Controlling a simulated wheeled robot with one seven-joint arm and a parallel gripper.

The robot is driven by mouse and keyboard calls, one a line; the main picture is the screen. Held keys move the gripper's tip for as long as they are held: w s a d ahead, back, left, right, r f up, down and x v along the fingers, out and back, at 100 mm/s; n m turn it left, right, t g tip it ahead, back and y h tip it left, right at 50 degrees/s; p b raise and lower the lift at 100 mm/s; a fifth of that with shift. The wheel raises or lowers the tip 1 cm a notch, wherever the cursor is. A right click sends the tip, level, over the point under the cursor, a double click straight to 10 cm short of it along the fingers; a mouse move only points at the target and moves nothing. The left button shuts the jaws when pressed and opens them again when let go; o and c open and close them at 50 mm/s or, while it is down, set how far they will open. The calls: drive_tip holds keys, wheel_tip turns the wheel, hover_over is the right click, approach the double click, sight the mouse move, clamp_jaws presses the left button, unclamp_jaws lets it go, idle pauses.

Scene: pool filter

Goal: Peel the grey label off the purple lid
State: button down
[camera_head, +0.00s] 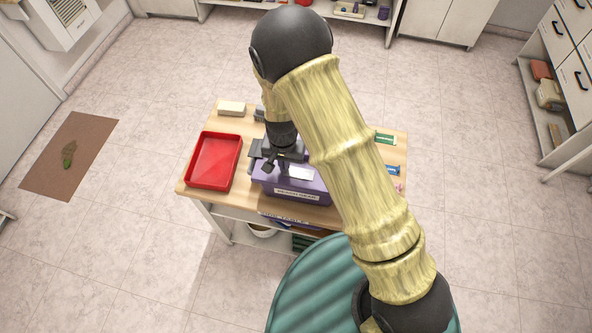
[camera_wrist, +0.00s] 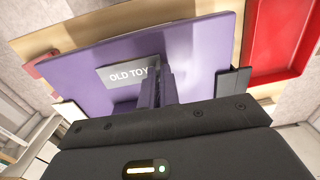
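The purple lid (camera_wrist: 205,50) tops a purple box (camera_head: 262,184) on the wooden table. The grey label (camera_wrist: 125,76) lies on the lid, reading "OLD TOY" before the fingers cover its end; it looks pale in the head view (camera_head: 300,173). My gripper (camera_wrist: 160,78) points down at the lid, its fingers close together at the label's right end in the wrist view. Whether they are fully shut or hold the label's edge is unclear. No lifted part of the label shows. In the head view my gripper (camera_head: 279,166) is over the lid's left part.
A red tray (camera_head: 213,161) lies on the table left of the box. A pale block (camera_head: 231,108) sits at the back left. Green and blue items (camera_head: 385,139) lie at the right edge. My arm hides part of the table. A front plate (camera_head: 297,195) on the box carries lettering.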

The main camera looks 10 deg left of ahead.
drive_tip(key=shift+w+a+r+p, duration=0.1)
drive_tip(key=shift+a+r+p, duration=0.1)
drive_tip(key=shift+r+p, duration=0.7)
drive_tip(key=shift+a+r, duration=0.1)
drive_tip(key=shift+s+r, duration=0.15)
drive_tip(key=shift+s, duration=0.1)
drive_tip(key=shift+w+r, duration=0.1)
drive_tip(key=shift+r, duration=0.05)
drive_tip(key=shift+a+r+p, duration=0.2)
drive_tip(key=shift+r+p, duration=0.25)
drive_tip(key=shift+p, duration=0.2)
idle(0.5)
wheel_tip(320, 180, up, 5)
drive_tip(key=p, duration=0.4)
idle(0.4)
